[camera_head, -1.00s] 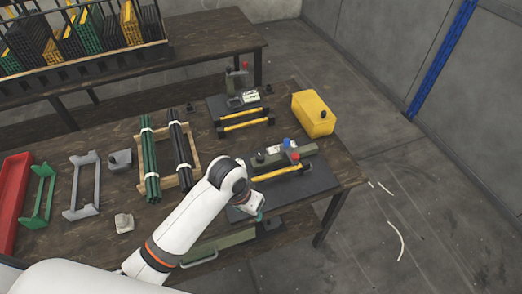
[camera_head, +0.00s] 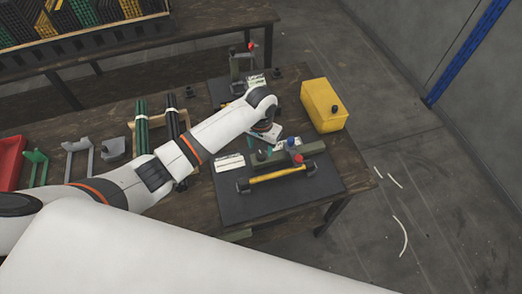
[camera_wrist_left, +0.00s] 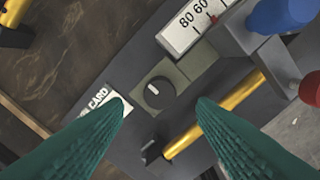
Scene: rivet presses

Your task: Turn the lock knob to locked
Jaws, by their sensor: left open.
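The lock knob (camera_wrist_left: 156,92) is a round black dial with a white pointer line, on a grey-green block of the near press (camera_wrist_left: 195,65). In the left wrist view it lies between the two teal fingertips of my left gripper (camera_wrist_left: 161,102), which are open and apart, with nothing held. I cannot tell how far above the knob they are. In the head view my left gripper (camera_head: 266,147) hangs over the near press (camera_head: 312,149), by its dark knob (camera_head: 261,155). My right gripper is not in view.
Beside the knob are a white CARD label (camera_wrist_left: 103,116), a yellow bar (camera_wrist_left: 215,117), a blue cap (camera_wrist_left: 282,14) and a red ball (camera_wrist_left: 311,90). A yellow box (camera_head: 320,105) stands behind right. Rod bundles (camera_head: 142,128) lie at left, and a second press (camera_head: 243,62) stands behind.

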